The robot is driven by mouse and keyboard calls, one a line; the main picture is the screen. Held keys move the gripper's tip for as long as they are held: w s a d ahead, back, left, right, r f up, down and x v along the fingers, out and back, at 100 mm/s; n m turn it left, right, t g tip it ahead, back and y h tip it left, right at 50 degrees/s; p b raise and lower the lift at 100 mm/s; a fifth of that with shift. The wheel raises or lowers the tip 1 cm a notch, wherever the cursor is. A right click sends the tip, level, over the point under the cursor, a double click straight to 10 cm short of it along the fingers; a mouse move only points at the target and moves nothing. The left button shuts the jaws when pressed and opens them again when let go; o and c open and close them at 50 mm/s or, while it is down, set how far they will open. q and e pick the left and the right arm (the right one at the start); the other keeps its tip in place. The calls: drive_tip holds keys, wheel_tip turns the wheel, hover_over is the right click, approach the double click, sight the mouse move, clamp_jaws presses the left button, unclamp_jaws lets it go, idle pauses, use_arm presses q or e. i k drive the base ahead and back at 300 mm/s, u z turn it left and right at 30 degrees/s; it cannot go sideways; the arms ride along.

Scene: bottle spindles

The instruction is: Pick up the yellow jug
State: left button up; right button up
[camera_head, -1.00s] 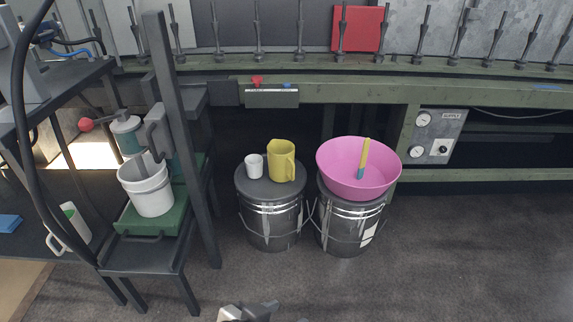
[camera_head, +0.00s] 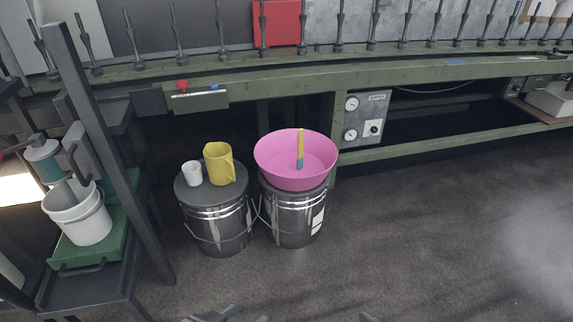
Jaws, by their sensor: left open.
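The yellow jug (camera_head: 217,165) stands upright on the lid of the left metal drum (camera_head: 216,222), its handle toward the right. A small white cup (camera_head: 192,173) stands just to its left on the same lid. My left gripper (camera_head: 228,314) shows only in part at the bottom edge. It is open, empty and well apart from the jug in the picture. My right gripper cannot be made out.
A pink bowl (camera_head: 276,171) with a yellow-and-blue handled tool (camera_head: 300,150) in it sits on the right drum (camera_head: 292,222). A dark post (camera_head: 115,160) and a white bucket (camera_head: 82,222) on a green base stand at left. A green bench beam (camera_head: 270,82) runs behind. Floor at right is clear.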

sight(217, 156)
drive_tip(key=u, duration=0.9)
drive_tip(key=i, duration=0.75)
drive_tip(key=z, duration=1.4)
drive_tip(key=i, duration=0.5)
drive_tip(key=u, duration=0.05)
